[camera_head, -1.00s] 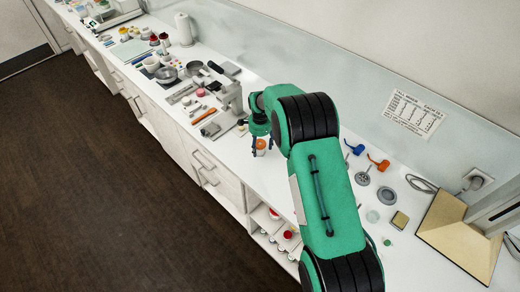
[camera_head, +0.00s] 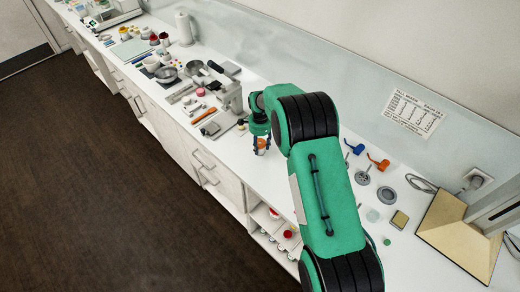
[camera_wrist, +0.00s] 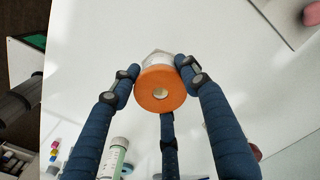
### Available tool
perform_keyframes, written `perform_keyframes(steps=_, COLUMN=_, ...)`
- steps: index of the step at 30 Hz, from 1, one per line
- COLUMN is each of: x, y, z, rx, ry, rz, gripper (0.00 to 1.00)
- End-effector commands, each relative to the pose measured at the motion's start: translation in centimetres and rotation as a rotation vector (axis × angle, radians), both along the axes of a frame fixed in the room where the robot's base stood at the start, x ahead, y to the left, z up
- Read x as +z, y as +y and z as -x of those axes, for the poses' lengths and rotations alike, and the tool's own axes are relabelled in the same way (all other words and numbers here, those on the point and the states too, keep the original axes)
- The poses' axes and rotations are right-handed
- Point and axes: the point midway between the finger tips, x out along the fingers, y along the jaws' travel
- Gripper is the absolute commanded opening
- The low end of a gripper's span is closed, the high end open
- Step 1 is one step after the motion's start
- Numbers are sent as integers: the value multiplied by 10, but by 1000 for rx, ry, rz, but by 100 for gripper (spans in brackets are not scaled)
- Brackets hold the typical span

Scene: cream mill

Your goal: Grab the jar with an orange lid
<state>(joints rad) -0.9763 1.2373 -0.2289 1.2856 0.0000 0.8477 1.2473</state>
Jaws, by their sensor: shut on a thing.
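The jar with an orange lid (camera_wrist: 160,88) stands on the white counter (camera_head: 235,158). In the wrist view its round orange lid faces the camera, with a pale spot at its centre and a bit of pale body above it. In the head view only the orange lid (camera_head: 261,143) shows clearly between the fingers. My gripper (camera_wrist: 158,85) has blue fingers closed around the jar, with fingertips at its left and right sides and a third finger below. It also shows in the head view (camera_head: 262,145), low over the counter. The jar's base is hidden.
A grey machine (camera_head: 231,97) stands left of my gripper, with tools and pans beyond it. Right of my arm lie blue and orange scoops (camera_head: 378,162), round grey discs and a wooden-topped box (camera_head: 462,230). A shelf with red-lidded jars (camera_head: 287,234) is below the counter.

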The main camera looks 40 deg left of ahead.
Motion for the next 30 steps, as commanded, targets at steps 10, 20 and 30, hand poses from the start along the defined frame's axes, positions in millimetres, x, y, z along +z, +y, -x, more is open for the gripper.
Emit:
perform_keyframes(steps=10, x=2, y=0, z=0, rx=0, ry=0, rz=-1, gripper=17)
perform_keyframes(steps=20, x=21, y=1, z=-1, rx=0, ry=-1, rz=-2, gripper=17)
perform_keyframes(steps=30, x=38, y=-19, z=14, rx=0, ry=0, rz=0, gripper=17)
